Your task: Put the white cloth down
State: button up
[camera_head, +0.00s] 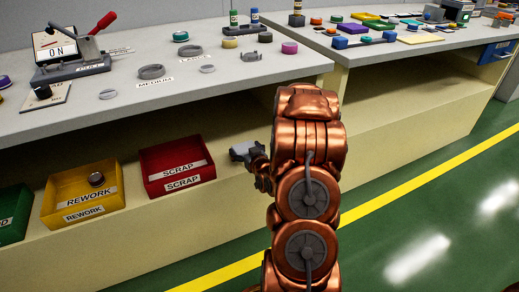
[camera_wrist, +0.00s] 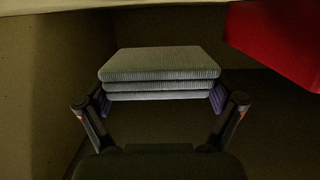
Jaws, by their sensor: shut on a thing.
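The white cloth (camera_wrist: 160,66) shows in the wrist view as a folded, ribbed stack of layers that looks grey in the dim light. My gripper (camera_wrist: 160,98) is shut on it, with one finger at each side of the stack. In the head view my gripper (camera_head: 248,152) is at the front of the bench, to the right of the red scrap bin. The cloth is not clear in the head view. In the wrist view it is inside a shadowed space below the bench top. I cannot tell whether the cloth touches a surface below it.
The red scrap bin (camera_head: 176,166) is left of my gripper and shows at the upper right in the wrist view (camera_wrist: 285,40). The yellow rework bin (camera_head: 84,194) stands farther left. The bench top (camera_head: 230,85) overhangs the space. A wall (camera_wrist: 45,70) is close at left in the wrist view.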

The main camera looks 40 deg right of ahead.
jog(key=d, duration=0.3)
jog(key=w+d+b, duration=0.1)
jog(key=d, duration=0.2)
jog(key=w+d+f+b, duration=0.1)
jog(key=d, duration=0.3)
jog(key=shift+w, duration=0.25)
notch_tip(320, 180, down, 4)
jog(key=shift+d+r+b, duration=0.1)
jog(key=shift+b, duration=1.05)
jog(key=shift+r, duration=0.1)
jog(key=o, duration=0.9)
